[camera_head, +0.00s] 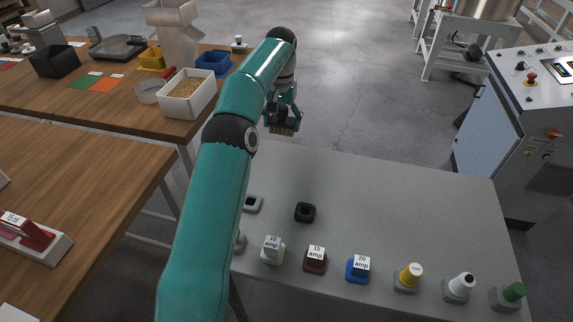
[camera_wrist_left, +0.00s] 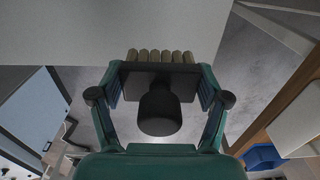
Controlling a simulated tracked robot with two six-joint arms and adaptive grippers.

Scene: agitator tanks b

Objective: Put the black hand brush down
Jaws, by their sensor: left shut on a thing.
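The black hand brush (camera_wrist_left: 160,108) has a dark handle and a row of tan bristles. My left gripper (camera_wrist_left: 160,85) is shut on it, with one finger on each side. In the head view my left gripper (camera_head: 283,112) holds the brush (camera_head: 284,129) near the far edge of the grey table (camera_head: 400,195), bristles lowest. In the left wrist view the bristles overlap the table's edge, and the handle lies over the floor. I cannot tell the height above the table. My right gripper is not in view.
Fuses labelled 10, 15 and 20 amp (camera_head: 315,258) and coloured knobs (camera_head: 459,287) line the table's near edge. A black square holder (camera_head: 305,212) sits mid-left. The table's middle and right are clear. A wooden bench (camera_head: 125,112) with trays stands left, a control cabinet (camera_head: 520,130) right.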

